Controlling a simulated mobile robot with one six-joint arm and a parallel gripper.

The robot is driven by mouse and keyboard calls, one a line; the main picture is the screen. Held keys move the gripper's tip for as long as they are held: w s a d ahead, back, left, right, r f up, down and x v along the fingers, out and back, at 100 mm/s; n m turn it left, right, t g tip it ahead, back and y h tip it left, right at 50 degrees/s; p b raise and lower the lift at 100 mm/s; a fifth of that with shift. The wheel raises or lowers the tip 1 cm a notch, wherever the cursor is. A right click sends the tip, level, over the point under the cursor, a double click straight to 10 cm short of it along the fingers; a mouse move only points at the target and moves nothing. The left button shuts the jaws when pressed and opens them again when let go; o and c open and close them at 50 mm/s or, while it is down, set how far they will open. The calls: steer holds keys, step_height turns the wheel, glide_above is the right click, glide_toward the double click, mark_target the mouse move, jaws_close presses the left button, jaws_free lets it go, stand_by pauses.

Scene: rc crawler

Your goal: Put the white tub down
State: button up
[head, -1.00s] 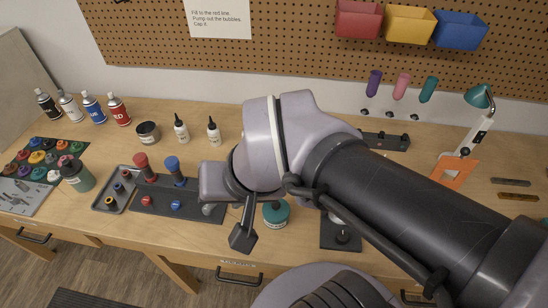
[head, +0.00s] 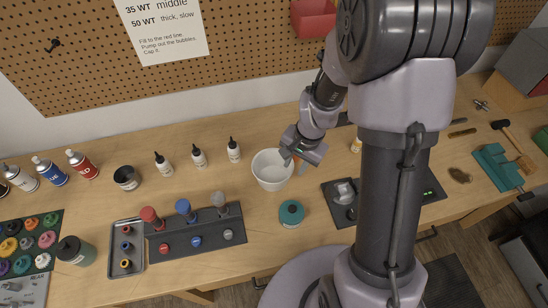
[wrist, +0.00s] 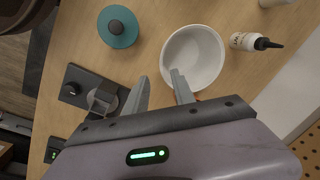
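The white tub (head: 268,178) is upright and looks empty, and it appears to stand on the wooden bench behind the teal-lidded jar. In the wrist view the tub (wrist: 208,85) shows its open mouth. My gripper (head: 291,156) is at the tub's right rim in the head view. In the wrist view the gripper (wrist: 158,76) has its two fingers apart. One fingertip overlaps the tub's mouth and the other is outside the wall, with a visible gap beside the rim. Whether a finger touches the wall cannot be told.
The teal-lidded jar (head: 291,213) stands in front of the tub. A dark rack with pumps (head: 195,234) is to the left. Small dropper bottles (head: 234,150) stand behind left. A black stand (head: 340,198) is to the right. Bare bench lies between the tub and the rack.

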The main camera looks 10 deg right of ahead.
mark_target(273, 172)
steer(key=f, duration=0.2)
steer(key=f+b, duration=0.1)
steer(key=f, duration=0.2)
steer(key=w+f+b, duration=0.1)
steer(key=f, duration=0.1)
steer(key=shift+a+f, duration=0.15)
steer(key=shift+a, duration=0.25)
steer(key=f, duration=0.1)
steer(key=w+f+b, duration=0.1)
steer(key=f, duration=0.3)
steer(key=shift+w, duration=0.4)
steer(key=shift+s+r, duration=0.1)
steer(key=shift+r, duration=0.1)
jaws_close()
